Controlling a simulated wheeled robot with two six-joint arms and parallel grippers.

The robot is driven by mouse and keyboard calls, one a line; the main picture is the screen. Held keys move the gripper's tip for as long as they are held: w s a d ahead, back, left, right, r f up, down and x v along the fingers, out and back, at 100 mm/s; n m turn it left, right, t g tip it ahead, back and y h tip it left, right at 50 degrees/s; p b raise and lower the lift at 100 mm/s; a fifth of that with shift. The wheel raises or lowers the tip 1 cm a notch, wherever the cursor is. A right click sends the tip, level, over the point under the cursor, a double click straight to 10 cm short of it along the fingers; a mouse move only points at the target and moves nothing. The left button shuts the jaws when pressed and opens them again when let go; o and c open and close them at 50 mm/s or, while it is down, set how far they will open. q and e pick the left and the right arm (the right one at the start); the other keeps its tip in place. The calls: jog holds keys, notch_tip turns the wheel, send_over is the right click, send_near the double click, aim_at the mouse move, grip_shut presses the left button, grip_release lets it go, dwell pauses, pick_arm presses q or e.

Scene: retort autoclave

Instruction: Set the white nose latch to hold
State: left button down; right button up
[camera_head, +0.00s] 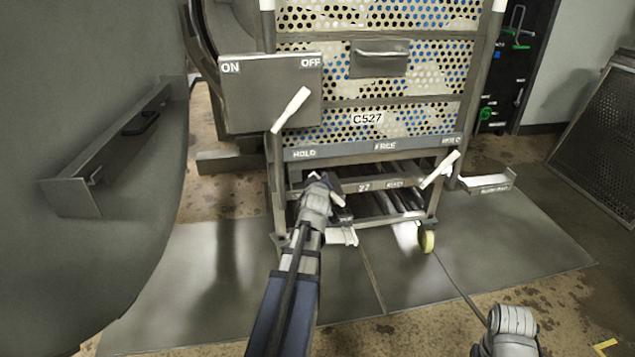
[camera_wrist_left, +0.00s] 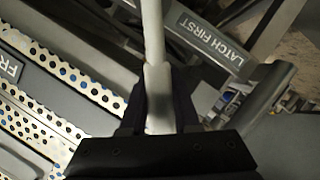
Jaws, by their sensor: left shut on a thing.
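My left gripper (camera_head: 326,184) reaches in under the front of the perforated trolley (camera_head: 420,105), below its label strip. In the left wrist view its dark jaws (camera_wrist_left: 158,110) are shut on a white lever, which I take to be the nose latch (camera_wrist_left: 153,35). The lever runs up out of that picture; in the head view the gripper hides most of it. The strip reads HOLD (camera_head: 303,154) at the left and FREE (camera_head: 385,146) near the middle. The gripper is below the HOLD end. My right gripper is not in view; only a grey part of that arm shows.
A second white lever (camera_head: 291,109) sits on the ON/OFF panel (camera_head: 262,95). Another white lever (camera_head: 440,169) is at the trolley's right end. A LATCH FIRST sign (camera_wrist_left: 211,40) shows beside the jaws. A large grey door (camera_head: 95,130) stands at the left.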

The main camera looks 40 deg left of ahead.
pick_arm(q)
jog(key=shift+s+f, duration=0.15)
jog(key=shift+f, duration=0.05)
jog(key=shift+a+n, duration=0.1)
jog(key=shift+n, duration=0.2)
jog(key=c, duration=0.6)
grip_release()
jog(key=shift+c, duration=0.2)
jog(key=shift+s, duration=0.1)
jog(key=p+v, duration=0.2)
jog(key=v, duration=0.5)
jog(key=shift+s, duration=0.3)
jog(key=shift+d, duration=0.2)
